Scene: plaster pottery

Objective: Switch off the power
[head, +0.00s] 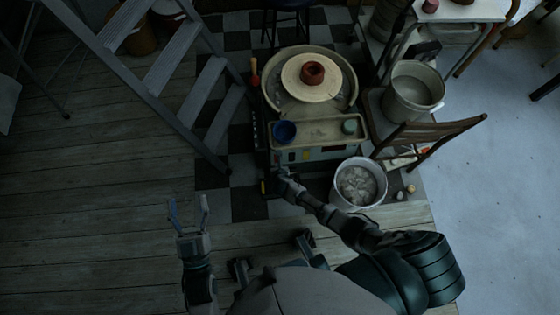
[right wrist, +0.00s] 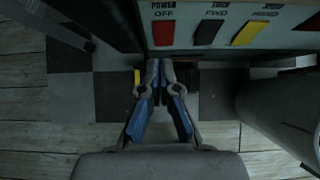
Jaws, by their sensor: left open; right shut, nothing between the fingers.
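The pottery wheel (head: 310,105) stands ahead of me, its control panel (head: 318,154) on the side facing me. In the right wrist view a red switch (right wrist: 163,33) sits under the label "POWER OFF". A black switch (right wrist: 208,32) labelled "FWD" and a yellow switch (right wrist: 250,32) are to its right. My right gripper (right wrist: 162,66) is shut and empty, its tips just below the red switch in the picture. I cannot tell whether they touch the panel. It also shows in the head view (head: 283,174). My left gripper (head: 188,209) is open and empty above the wooden floor.
A white bucket (head: 360,182) stands close to the right of my right gripper. A wooden chair (head: 430,138) and a grey bucket (head: 413,91) are further right. A stepladder (head: 170,70) stands at the left. The wooden floor (head: 90,200) at the left is clear.

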